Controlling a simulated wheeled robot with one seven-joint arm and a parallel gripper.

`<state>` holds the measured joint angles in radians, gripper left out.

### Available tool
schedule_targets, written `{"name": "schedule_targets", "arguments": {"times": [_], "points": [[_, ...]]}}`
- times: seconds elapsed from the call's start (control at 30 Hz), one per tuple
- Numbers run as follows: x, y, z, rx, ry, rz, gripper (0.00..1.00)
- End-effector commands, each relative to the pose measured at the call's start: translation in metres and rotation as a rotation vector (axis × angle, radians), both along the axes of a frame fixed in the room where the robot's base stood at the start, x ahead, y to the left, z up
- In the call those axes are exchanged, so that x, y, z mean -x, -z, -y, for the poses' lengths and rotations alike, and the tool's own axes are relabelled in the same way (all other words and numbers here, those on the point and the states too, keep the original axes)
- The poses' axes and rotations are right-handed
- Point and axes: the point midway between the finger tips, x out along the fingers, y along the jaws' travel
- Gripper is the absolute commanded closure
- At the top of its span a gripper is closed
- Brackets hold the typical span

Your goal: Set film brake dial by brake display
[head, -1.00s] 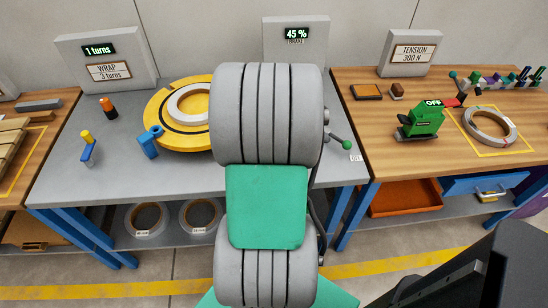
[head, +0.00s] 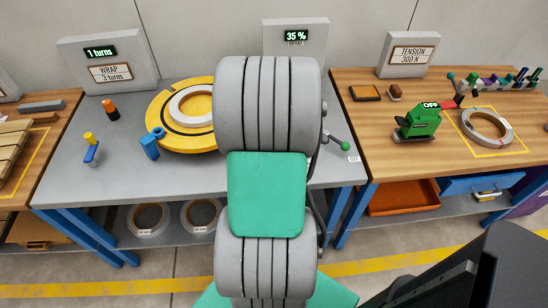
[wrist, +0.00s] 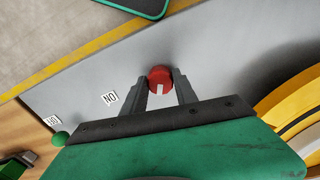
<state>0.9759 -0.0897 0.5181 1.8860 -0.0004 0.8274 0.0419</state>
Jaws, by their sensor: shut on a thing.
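The brake display (head: 295,37) stands at the back of the grey table and reads 35 %. The red film brake dial (wrist: 159,72) shows in the wrist view between my gripper's two fingers, with a white mark on the side facing the wrist. My gripper (wrist: 160,86) is shut on the dial. In the head view my own arm hides the gripper and the dial.
The yellow turntable (head: 165,138) with a pale coil lies left of my arm and also shows in the wrist view (wrist: 296,108). A green-knobbed lever (head: 337,142) is right of my arm. A wrap display (head: 100,52) reads 1 turns; a green tool (head: 420,122) stands on the right table.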

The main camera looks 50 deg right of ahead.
Motion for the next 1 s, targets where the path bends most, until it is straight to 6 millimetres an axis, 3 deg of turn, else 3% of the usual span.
{"name": "schedule_targets", "arguments": {"times": [0.4, 0.97, 1.0], "points": [[0.0014, 0.0003, 0.0002, -0.001, -0.211, -0.002, 1.00], [0.0013, 0.0008, 0.0003, 0.000, -0.244, -0.002, 1.00], [0.0012, 0.0008, 0.0003, 0.000, -0.244, -0.002, 0.64]]}}
